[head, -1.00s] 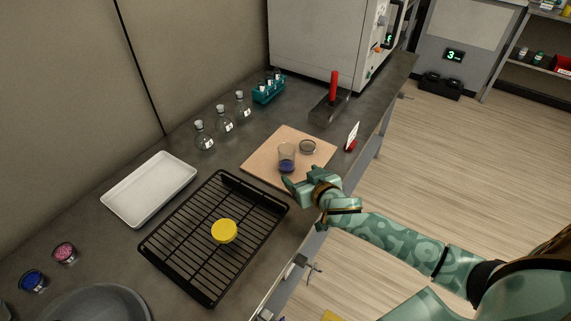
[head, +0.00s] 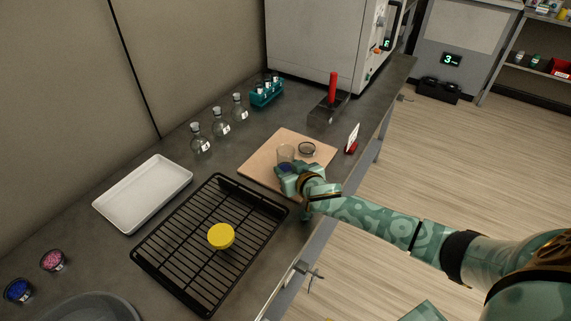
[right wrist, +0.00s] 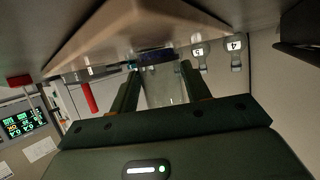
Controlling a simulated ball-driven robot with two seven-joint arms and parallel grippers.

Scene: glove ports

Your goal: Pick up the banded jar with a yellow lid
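A yellow round lid (head: 221,236) shows on the black wire rack (head: 262,197); whether it sits on a jar I cannot tell. A clear glass vessel with dark blue at its bottom (head: 286,153) stands on the wooden board (head: 262,155), with no yellow lid on it. My right gripper (head: 288,177) is low at the vessel's near side and partly hides it. In the right wrist view the vessel (right wrist: 163,85) appears between the two fingers (right wrist: 160,75), which look open; contact is unclear. My left gripper is out of view.
A small round dish (head: 307,149) lies on the board beside the vessel. Stoppered flasks (head: 221,124), a white tray (head: 143,193) and a red-handled block (head: 331,102) stand around.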

